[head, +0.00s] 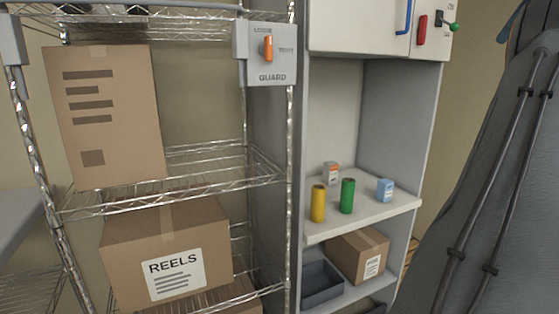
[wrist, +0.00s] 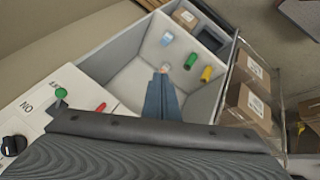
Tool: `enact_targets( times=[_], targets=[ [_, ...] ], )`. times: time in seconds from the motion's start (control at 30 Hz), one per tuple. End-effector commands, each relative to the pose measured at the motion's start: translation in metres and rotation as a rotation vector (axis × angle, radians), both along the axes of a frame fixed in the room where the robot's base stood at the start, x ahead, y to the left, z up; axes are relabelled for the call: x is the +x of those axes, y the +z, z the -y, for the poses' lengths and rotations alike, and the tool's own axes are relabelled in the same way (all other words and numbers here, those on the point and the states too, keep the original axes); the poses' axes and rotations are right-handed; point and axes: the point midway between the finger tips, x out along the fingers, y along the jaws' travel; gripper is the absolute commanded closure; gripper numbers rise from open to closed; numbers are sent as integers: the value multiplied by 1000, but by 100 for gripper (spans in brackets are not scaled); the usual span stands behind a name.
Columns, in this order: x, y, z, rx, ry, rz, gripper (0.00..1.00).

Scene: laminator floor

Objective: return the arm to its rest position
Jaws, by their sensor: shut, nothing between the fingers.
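My gripper (wrist: 162,76) shows in the wrist view as two blue-grey fingers pressed together, with nothing between them. It points toward the open cabinet bay and its tips overlap the view of the small orange-and-white box (head: 331,173). I cannot tell how far the tips are from the box. In the head view the gripper is out of sight; a large grey part of my arm (head: 500,190) with dark cables fills the right side.
Above are a blue handle (head: 407,18) and red lever (head: 421,30). A wire rack with cartons (head: 105,120) and a guard switch (head: 267,50) stands left.

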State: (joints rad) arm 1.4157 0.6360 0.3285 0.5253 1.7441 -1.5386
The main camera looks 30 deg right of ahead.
Motion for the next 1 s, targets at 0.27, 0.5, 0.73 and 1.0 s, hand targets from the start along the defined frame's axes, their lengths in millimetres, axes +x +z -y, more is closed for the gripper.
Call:
enact_targets(
  times=[0.27, 0.5, 0.73, 1.0],
  targets=[
    [35, -14, -6, 42, -12, 6, 100],
    [80, -39, -15, 109, -45, 12, 100],
    [146, -79, -42, 198, -91, 3, 100],
    [255, -172, -133, 342, -177, -55, 100]
  ],
)
